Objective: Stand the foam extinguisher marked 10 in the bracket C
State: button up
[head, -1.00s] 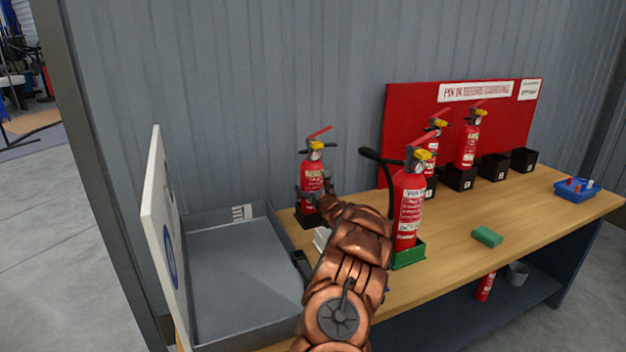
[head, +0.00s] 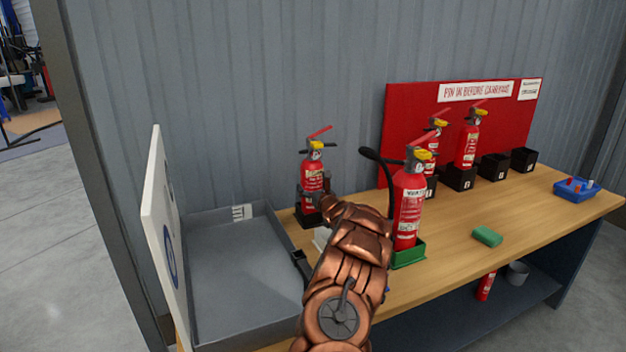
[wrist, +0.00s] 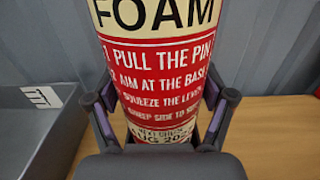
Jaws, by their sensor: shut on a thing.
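My gripper (wrist: 160,100) is shut around the body of a red extinguisher (wrist: 160,55) whose label reads FOAM in the wrist view. In the head view this extinguisher (head: 312,172) stands upright at the left end of the bench, with a yellow collar and red lever. A black holder (head: 308,218) is at its base; whether it rests fully inside is hard to tell. No number 10 is readable on it. A row of black brackets (head: 494,168) stands before the red board; their small letters are too unclear for me to pick out C.
A red extinguisher (head: 409,205) in a green holder (head: 408,256) stands close right of my arm, with a black hose. Two more extinguishers (head: 468,146) stand by the red board (head: 400,115). A grey tray (head: 235,285) and white panel (head: 160,235) are left. A green block (head: 487,236) lies on the bench.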

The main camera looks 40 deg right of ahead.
aim_at(312, 168)
jog(key=shift+r, duration=0.3)
jog(key=shift+r+p, duration=0.6)
jog(key=shift+r, duration=2.7)
